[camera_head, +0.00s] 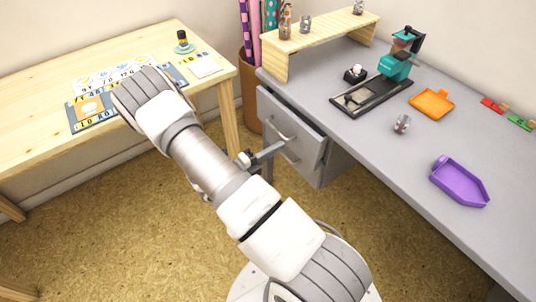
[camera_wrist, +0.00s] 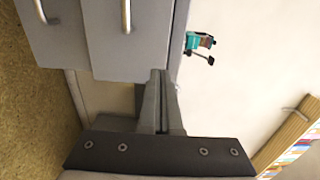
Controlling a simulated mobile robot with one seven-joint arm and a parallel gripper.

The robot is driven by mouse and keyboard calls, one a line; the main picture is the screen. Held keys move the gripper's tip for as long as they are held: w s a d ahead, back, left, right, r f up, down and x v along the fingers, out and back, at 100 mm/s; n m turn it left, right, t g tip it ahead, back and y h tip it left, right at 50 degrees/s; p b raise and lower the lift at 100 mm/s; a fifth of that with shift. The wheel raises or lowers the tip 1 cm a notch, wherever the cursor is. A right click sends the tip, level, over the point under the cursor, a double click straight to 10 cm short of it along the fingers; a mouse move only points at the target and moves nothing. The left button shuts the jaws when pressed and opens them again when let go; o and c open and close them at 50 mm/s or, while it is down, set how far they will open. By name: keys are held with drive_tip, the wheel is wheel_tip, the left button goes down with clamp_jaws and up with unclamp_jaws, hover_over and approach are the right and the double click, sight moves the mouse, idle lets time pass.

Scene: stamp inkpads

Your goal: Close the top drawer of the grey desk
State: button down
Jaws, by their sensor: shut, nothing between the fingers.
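The grey desk (camera_head: 350,75) stands at the right with its drawer unit under its far end. The top drawer (camera_head: 288,117) seems to stand out a little from the front below it; how far is hard to judge. In the wrist view, turned sideways, the top drawer (camera_wrist: 140,45) is the right-hand panel with a bar handle. My gripper (camera_head: 280,148) is shut and empty, in front of the drawers in the head view. In the wrist view its fingertips (camera_wrist: 160,75) are by the end edge of the top drawer front; contact cannot be told.
The desktop carries a black tray (camera_head: 372,97), a teal stamp device (camera_head: 395,66), an orange tray (camera_head: 432,103), a purple tray (camera_head: 460,182) and a wooden shelf (camera_head: 325,32). A wooden table (camera_head: 60,75) is at the left. Floor between is open.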

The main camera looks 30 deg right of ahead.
sight(305, 132)
drive_tip(key=d, duration=0.2)
drive_tip(key=d+b, duration=0.1)
drive_tip(key=d, duration=0.4)
drive_tip(key=shift+w+d, duration=0.2)
drive_tip(key=shift+w, duration=0.05)
drive_tip(key=shift+d+b, duration=0.3)
drive_tip(key=shift+d, duration=0.05)
drive_tip(key=shift+w+d+r+p, duration=0.1)
drive_tip(key=shift+w+d+p, duration=0.1)
drive_tip(key=shift+d, duration=1)
drive_tip(key=shift+w+d+p, duration=0.1)
drive_tip(key=shift+d+p, duration=0.05)
drive_tip(key=shift+d, duration=1.05)
